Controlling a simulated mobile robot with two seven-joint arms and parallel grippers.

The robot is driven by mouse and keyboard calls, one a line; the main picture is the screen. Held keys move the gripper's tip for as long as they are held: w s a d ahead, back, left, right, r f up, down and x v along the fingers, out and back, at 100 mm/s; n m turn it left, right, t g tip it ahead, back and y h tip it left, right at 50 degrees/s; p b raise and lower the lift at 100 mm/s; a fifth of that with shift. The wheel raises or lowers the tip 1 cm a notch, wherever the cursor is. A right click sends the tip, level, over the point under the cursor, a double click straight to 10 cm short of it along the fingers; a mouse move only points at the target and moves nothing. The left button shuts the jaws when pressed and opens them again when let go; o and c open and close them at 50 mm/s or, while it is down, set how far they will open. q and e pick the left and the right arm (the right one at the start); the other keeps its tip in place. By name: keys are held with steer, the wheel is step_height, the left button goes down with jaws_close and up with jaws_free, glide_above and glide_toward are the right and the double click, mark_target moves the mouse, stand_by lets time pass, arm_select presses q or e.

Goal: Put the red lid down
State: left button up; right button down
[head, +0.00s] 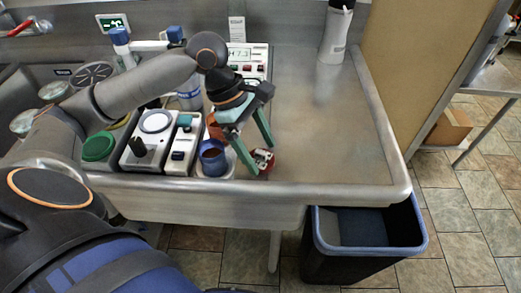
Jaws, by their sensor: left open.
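The red lid (266,158) is small and lies on the steel counter near its front edge, partly hidden by my fingers. My left gripper (261,160) reaches down over it with two green fingers spread apart. The fingertips are close around the lid; I cannot tell whether either one touches it. My right gripper is out of view.
A blue cup (212,155) stands just left of the lid, with white devices (139,157) and a green lid (98,147) further left. A white bottle (336,35) stands at the back. The counter's right part (335,130) is clear. A bin (365,245) stands below.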

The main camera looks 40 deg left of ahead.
arm_select(q)
steer(key=p+v, duration=0.2)
steer(key=v, duration=0.9)
steer(key=shift+r, duration=0.2)
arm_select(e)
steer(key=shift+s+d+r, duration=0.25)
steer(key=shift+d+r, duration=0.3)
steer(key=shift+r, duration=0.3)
arm_select(q)
steer(key=shift+s, duration=0.15)
